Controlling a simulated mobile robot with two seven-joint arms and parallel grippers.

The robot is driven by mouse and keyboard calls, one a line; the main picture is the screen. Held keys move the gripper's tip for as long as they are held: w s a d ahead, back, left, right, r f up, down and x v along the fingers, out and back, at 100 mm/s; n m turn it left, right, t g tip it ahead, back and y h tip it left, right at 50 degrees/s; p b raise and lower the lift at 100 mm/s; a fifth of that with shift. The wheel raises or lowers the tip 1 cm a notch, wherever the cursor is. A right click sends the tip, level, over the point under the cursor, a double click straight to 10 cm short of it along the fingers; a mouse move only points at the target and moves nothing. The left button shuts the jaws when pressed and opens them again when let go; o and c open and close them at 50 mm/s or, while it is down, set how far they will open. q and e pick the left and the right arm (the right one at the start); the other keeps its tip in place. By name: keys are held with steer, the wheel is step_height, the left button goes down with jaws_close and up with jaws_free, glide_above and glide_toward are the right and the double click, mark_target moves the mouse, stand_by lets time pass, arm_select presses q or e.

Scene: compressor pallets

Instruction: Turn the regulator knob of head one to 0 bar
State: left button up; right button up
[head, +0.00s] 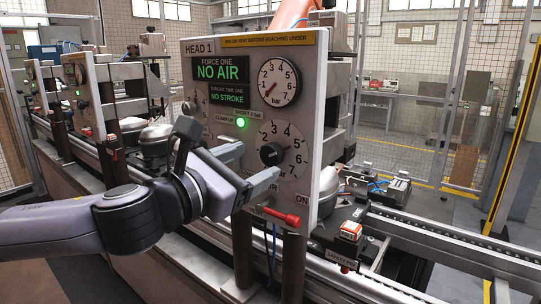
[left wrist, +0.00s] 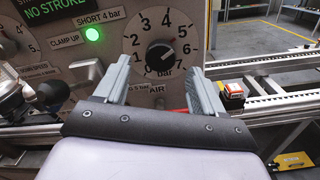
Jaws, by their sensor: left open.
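The HEAD 1 panel (head: 222,60) faces me. Its regulator knob (head: 271,154) is a black round knob on a white numbered dial. It shows larger in the left wrist view (left wrist: 160,55), where its white mark points up and right, roughly toward the 5. The pressure gauge (head: 279,83) above has its red needle low at the left, near the scale's bottom end. My left gripper (head: 250,168) is open and empty in front of the panel, just below and left of the knob. In the left wrist view its fingers (left wrist: 160,68) stand either side of the knob, apart from it.
A red lever (head: 280,216) sticks out below the dial, close to my left gripper. A green lamp (head: 241,122) is lit; displays read NO AIR and NO STROKE. A conveyor rail (head: 450,250) runs at right. More panels (head: 85,95) stand at left.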

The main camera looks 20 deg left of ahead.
mark_target(268, 156)
arm_select(q)
steer(key=shift+x, duration=2.5)
steer(key=c, duration=1.1)
steer(key=shift+o, duration=0.2)
